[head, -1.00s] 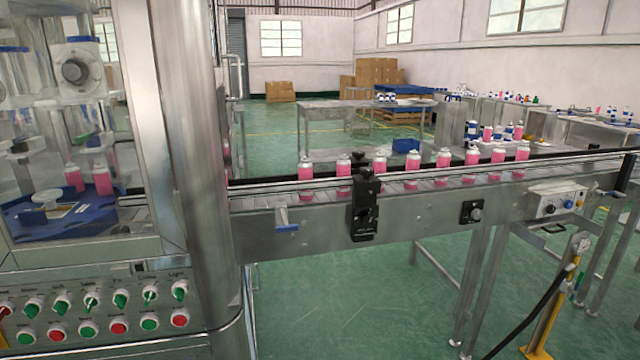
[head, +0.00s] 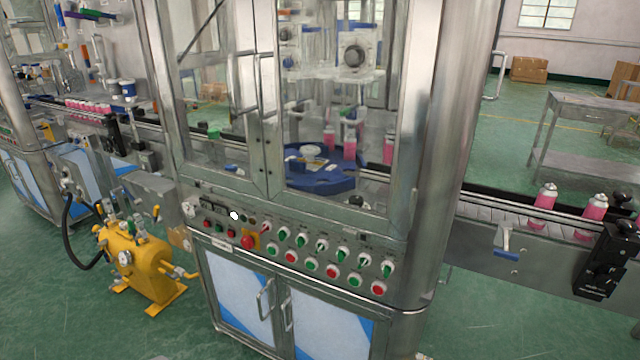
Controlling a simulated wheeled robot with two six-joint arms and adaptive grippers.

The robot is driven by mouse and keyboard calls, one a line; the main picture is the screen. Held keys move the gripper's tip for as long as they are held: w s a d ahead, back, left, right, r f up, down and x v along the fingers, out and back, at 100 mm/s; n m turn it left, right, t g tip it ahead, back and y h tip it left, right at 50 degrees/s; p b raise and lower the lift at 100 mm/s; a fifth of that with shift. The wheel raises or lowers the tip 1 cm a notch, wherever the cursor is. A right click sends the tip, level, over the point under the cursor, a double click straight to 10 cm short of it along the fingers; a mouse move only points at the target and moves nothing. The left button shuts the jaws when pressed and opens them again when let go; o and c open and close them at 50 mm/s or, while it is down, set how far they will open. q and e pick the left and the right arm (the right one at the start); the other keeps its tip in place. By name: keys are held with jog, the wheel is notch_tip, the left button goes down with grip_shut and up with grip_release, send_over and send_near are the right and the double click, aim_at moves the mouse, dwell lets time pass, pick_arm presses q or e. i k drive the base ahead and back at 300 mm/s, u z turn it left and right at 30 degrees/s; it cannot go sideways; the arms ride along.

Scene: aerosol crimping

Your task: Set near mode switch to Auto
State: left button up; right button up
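The machine's control panel (head: 225,240) runs below the glass cabinet in the head view. Its upper row holds a red-handled rotary switch (head: 266,227) at the left, then several green-handled rotary switches (head: 320,246). A row of red and green push buttons (head: 332,271) lies below. The labels are too small to read, so I cannot tell which one is the near mode switch or how it is set. Neither of my grippers is in view.
A red emergency button (head: 247,242) sits left of the switches. A yellow tank (head: 140,262) with hoses stands on the floor at left. The conveyor (head: 480,207) with pink cans (head: 545,197) runs off to the right. Open green floor lies in front.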

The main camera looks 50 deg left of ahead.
aim_at(281, 235)
jog(key=u, duration=0.45)
jog(key=k, duration=0.3)
jog(key=u, duration=1.25)
jog(key=i, duration=0.4)
jog(key=z, duration=1.25)
jog(key=i, duration=0.3)
jog(key=u, duration=0.15)
